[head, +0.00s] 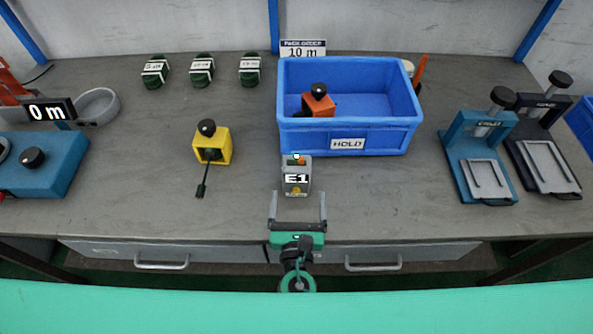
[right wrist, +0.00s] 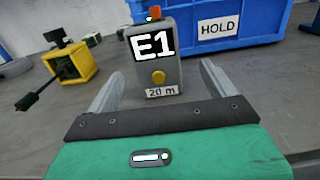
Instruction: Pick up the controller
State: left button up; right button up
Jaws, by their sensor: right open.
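The controller is not named by any label; a small grey box marked E1 (head: 296,176), with an orange button on top and a yellow button low on its front, stands upright on the table before the blue bin. It also shows in the right wrist view (right wrist: 155,55), with a "20 m" label below. My right gripper (head: 297,198) is open and empty, its two fingers pointing at the box from the near side. In the right wrist view the fingers (right wrist: 160,85) lie left and right of the box's lower part; contact cannot be told. My left gripper is not in view.
A blue bin (head: 348,139) labelled HOLD stands behind the box, holding an orange block with a black knob (head: 318,105). A yellow block with a black knob and cable (head: 212,146) stands to the left. Blue (head: 482,150) and black (head: 541,150) stands are at right. Table between is clear.

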aim_at(298, 184)
jog(key=w, duration=0.4)
jog(key=shift+w, duration=0.55)
jog(key=w, duration=0.1)
jog(key=w+p, duration=0.1)
jog(key=w, duration=0.1)
jog(key=shift+w+a+f, duration=0.15)
jog(key=shift+w+a, duration=0.05)
jog(key=shift+w, duration=0.5)
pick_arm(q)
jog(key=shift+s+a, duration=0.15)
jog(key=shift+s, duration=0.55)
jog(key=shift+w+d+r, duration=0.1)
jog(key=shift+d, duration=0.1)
pick_arm(e)
jog(key=c, duration=1.1)
